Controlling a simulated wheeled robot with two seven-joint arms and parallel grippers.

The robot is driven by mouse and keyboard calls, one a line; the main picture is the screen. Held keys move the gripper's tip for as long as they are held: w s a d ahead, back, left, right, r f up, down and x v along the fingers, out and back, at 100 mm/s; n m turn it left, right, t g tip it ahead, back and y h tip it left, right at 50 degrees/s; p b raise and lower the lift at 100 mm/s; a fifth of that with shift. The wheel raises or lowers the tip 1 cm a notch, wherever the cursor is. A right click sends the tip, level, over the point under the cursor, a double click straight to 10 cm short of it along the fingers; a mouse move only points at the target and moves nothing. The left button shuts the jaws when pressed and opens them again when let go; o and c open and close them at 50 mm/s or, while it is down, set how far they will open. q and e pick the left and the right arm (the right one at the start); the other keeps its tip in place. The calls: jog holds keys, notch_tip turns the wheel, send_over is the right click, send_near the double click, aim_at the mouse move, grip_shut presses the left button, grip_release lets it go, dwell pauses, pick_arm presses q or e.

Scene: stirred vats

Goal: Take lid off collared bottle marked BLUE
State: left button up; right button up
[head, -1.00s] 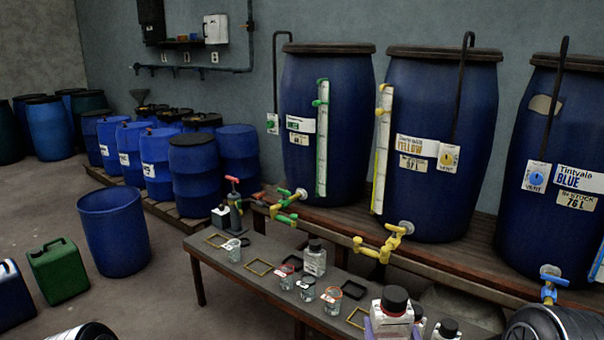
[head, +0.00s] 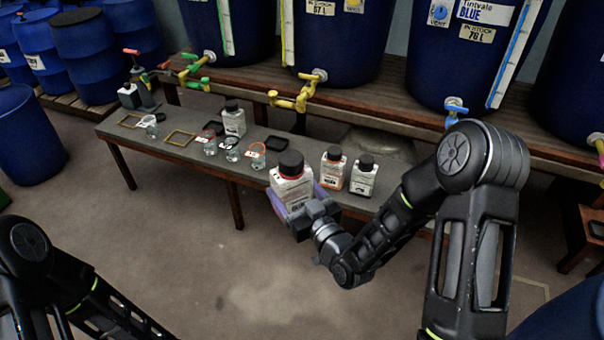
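The white square bottle (head: 292,188) has a label that appears to read BLUE. Its black lid (head: 291,162) is on, with a thin reddish band under it. My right gripper (head: 294,197) is shut on this bottle, its purple fingers on either side of the body. It holds the bottle nearly upright by the front edge of the bench; whether the base touches anything is hidden. My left arm enters at the lower left, and its gripper is out of view.
On the bench (head: 190,150) stand an orange-marked bottle (head: 333,172), another black-capped bottle (head: 363,178), a bottle farther back (head: 233,121), several glass beakers and empty frames. Vats with a yellow tap (head: 295,100) and a blue tap (head: 455,107) stand behind. The floor in front is clear.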

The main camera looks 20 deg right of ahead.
jog(key=s+a+f+n+g+y, duration=0.3)
jog(key=s+a+f+n+y, duration=0.1)
jog(key=a, duration=0.6)
jog(key=s+n+y, duration=0.1)
jog(key=s+y, duration=0.1)
jog(key=y, duration=0.1)
jog(key=shift+s+f+g, duration=0.15)
jog(key=shift+s+g, duration=0.15)
jog(key=shift+s, duration=0.05)
